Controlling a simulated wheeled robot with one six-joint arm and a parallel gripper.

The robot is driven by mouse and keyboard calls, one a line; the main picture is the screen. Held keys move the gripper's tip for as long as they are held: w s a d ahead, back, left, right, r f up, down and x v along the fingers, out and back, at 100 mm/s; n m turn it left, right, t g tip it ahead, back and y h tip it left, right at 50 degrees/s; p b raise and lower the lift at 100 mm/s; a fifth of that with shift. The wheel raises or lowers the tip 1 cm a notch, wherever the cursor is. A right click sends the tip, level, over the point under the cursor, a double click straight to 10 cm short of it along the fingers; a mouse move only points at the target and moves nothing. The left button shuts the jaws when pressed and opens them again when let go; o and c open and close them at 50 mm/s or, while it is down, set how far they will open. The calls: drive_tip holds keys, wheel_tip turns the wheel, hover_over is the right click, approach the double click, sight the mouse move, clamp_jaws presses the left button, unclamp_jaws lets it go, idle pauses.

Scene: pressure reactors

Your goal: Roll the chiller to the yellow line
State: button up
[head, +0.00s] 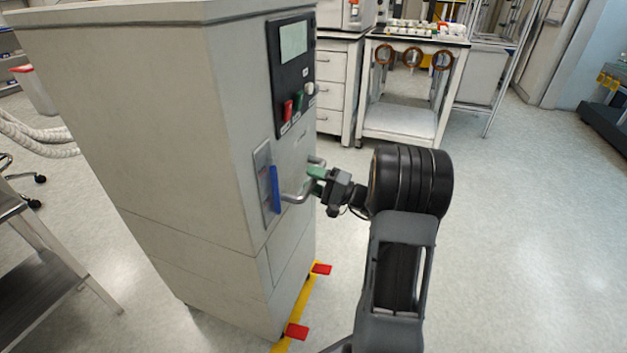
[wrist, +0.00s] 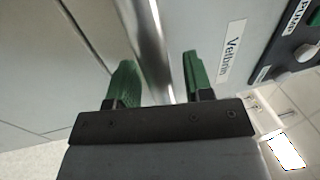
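The chiller (head: 190,150) is a tall beige cabinet on the left of the head view, with a dark control panel, a blue lever and a metal bar handle (head: 297,196) on its front. The yellow line (head: 305,303) runs on the floor along the foot of the chiller's front, with red pieces beside it. My gripper (head: 317,174) is at the handle. In the wrist view, its green fingers (wrist: 160,78) stand apart on both sides of the metal bar (wrist: 150,35), with a gap showing at the right finger. The chiller's wheels are hardly visible.
A steel table (head: 40,275) stands at the left, close to the chiller, with white hoses (head: 38,135) behind it. A white bench with a lower shelf (head: 400,122) stands at the back. The floor on the right (head: 530,230) is clear.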

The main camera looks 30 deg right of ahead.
clamp_jaws()
idle(0.3)
drive_tip(key=shift+b+x, duration=0.3)
drive_tip(key=shift+x, duration=0.45)
drive_tip(key=shift+o, duration=0.4)
unclamp_jaws()
drive_tip(key=shift+s+d+f, duration=0.1)
drive_tip(key=shift+s+f, duration=0.05)
drive_tip(key=p+v, duration=0.2)
drive_tip(key=v, duration=1.1)
drive_tip(key=shift+s+d, duration=0.25)
drive_tip(key=shift+f, duration=0.1)
